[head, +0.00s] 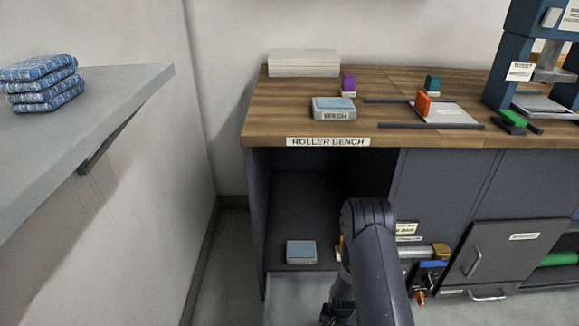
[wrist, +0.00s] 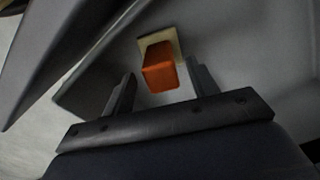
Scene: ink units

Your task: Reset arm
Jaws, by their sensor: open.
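My gripper (wrist: 162,88) shows in the wrist view with its two dark fingers spread apart. An orange block (wrist: 159,68) on a tan base (wrist: 172,40) lies beyond and between the fingertips. I see no contact between the fingers and the block. In the head view my dark arm rises in front of the bench, bends over and goes down; I cannot make out the gripper's fingers there.
The roller bench (head: 262,128) carries a wash box (head: 334,112), a purple block (head: 348,85) and an orange block (head: 422,104). Its open bay holds a blue-grey box (head: 301,252). A grey shelf (head: 120,92) with folded cloths (head: 42,84) juts out at left. A cabinet door (head: 510,255) stands at right.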

